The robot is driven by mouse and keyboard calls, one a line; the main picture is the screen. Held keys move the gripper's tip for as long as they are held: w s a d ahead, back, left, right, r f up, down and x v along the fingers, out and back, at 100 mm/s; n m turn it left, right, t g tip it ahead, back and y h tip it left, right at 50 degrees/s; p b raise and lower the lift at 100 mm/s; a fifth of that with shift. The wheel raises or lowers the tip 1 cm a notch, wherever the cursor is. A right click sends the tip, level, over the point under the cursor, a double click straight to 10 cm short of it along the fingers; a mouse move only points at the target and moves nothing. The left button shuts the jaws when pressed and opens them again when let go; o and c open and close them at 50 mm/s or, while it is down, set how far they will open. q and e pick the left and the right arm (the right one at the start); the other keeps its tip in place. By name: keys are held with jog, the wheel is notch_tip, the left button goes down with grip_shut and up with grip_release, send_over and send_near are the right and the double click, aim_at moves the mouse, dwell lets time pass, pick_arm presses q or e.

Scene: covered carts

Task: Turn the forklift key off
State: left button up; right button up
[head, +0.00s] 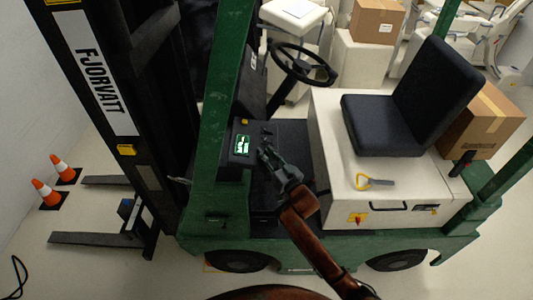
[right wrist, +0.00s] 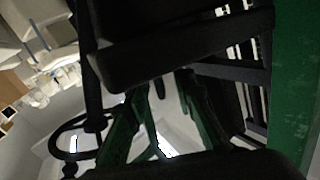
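The forklift's dark dashboard panel (head: 240,160), with a lit green display (head: 242,145), stands left of the seat. Small dark controls (head: 266,131) show on its top. My right gripper (head: 264,148) is at the panel's right side, close to these controls. In the right wrist view its two fingers (right wrist: 160,88) stand apart, below a dark block (right wrist: 160,42) that looks like part of the dashboard. I cannot make out the key itself or whether the fingers touch it; it may be hidden by the gripper. My left gripper is not in view.
The steering wheel (head: 302,64) is above and right of my gripper; it also shows in the right wrist view (right wrist: 72,140). A green post (head: 212,120) stands left of the panel. The black seat (head: 420,100) and white seat base (head: 330,150) are to the right.

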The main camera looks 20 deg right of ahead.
jog(key=shift+c, duration=0.4)
grip_shut()
